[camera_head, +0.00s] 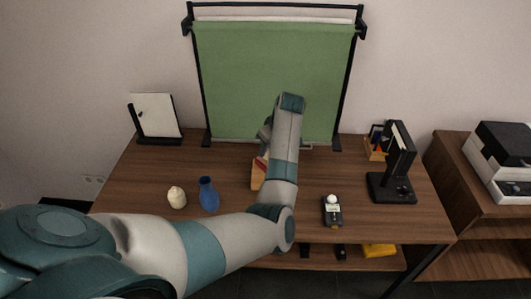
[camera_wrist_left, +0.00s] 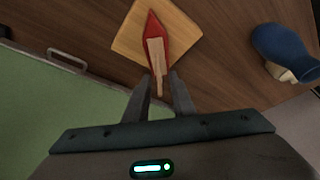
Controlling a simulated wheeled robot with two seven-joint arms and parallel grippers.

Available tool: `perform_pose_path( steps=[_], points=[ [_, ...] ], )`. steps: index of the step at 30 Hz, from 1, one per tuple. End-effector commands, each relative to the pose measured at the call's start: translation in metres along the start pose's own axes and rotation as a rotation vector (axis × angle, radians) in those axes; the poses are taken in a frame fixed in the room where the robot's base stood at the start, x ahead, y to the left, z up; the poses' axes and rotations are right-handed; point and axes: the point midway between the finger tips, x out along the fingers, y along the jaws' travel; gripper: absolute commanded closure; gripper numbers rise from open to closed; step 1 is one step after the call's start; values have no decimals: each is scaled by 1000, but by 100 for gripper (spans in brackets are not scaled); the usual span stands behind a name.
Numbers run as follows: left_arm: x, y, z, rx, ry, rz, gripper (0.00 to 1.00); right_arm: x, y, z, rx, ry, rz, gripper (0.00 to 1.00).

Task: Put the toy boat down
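The toy boat (camera_wrist_left: 176,32) has a red hull with a pointed end and a narrow tan upright piece. In the left wrist view it lies over a square light-wood board (camera_wrist_left: 135,40). I cannot tell whether the hull touches the board. In the head view my left arm hides most of the boat and gripper; a bit of red (camera_head: 259,164) shows beside the board (camera_head: 257,181). My right gripper is in neither view.
A blue vase (camera_head: 209,194) and cream jar (camera_head: 177,197) stand left of the board on the brown table (camera_head: 350,172). A green screen (camera_head: 230,80) stands behind, a framed panel (camera_head: 155,116) back left. A black stand (camera_head: 396,165) and small dark device (camera_head: 332,212) are right.

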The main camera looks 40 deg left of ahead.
Motion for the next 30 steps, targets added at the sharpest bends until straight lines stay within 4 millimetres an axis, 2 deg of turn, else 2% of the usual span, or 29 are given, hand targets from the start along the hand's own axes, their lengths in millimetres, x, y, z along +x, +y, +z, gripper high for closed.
perform_pose_path(
  steps=[9,15,21,30],
  points=[
    [-57,1,0,-2,1,4,77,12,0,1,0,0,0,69],
    [-83,1,0,0,1,3,77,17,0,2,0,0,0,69],
    [-93,0,0,-1,-1,1,77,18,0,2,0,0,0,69],
    [-93,0,0,-1,-1,0,77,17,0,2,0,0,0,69]
  ],
)
